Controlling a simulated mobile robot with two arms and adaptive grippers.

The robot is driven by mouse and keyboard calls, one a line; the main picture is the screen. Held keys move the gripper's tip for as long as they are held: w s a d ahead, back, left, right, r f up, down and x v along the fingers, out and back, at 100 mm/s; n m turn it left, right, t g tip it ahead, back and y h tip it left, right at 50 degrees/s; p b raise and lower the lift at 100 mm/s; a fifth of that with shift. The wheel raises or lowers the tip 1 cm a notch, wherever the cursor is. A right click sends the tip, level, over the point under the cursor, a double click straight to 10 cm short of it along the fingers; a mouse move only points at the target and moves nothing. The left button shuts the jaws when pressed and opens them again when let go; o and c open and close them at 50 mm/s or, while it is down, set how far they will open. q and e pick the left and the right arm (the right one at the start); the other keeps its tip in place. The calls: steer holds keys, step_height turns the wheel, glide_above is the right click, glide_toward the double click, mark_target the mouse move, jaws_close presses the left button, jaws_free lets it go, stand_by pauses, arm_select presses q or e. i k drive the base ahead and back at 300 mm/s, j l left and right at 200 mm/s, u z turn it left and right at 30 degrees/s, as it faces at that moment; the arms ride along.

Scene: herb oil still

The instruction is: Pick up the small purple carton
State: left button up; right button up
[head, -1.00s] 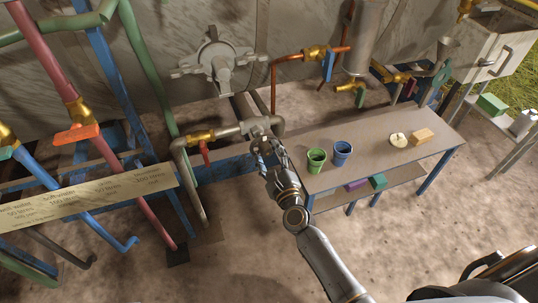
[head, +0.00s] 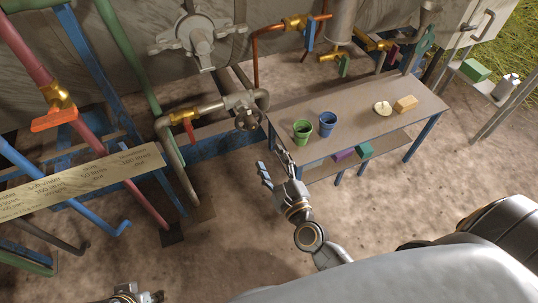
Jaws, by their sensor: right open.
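The small purple carton (head: 345,155) lies on the lower shelf of the brown table, near its front edge, just left of a teal box (head: 365,149). The tabletop above hides part of it. My right gripper (head: 273,167) is open and empty, in front of the table's left end. It is to the left of the purple carton in the head view and apart from it. Part of my left arm's end (head: 130,295) shows at the bottom edge, mostly cut off, and its jaws cannot be made out.
The brown table (head: 358,124) carries a green cup (head: 302,131), a blue cup (head: 328,123), a round pale disc (head: 382,108) and a yellow-orange block (head: 405,103). Pipes with a valve handwheel (head: 247,114) stand left of the table. The ground in front of the table is clear.

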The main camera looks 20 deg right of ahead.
mark_target(342, 156)
steer(key=z, duration=1.4)
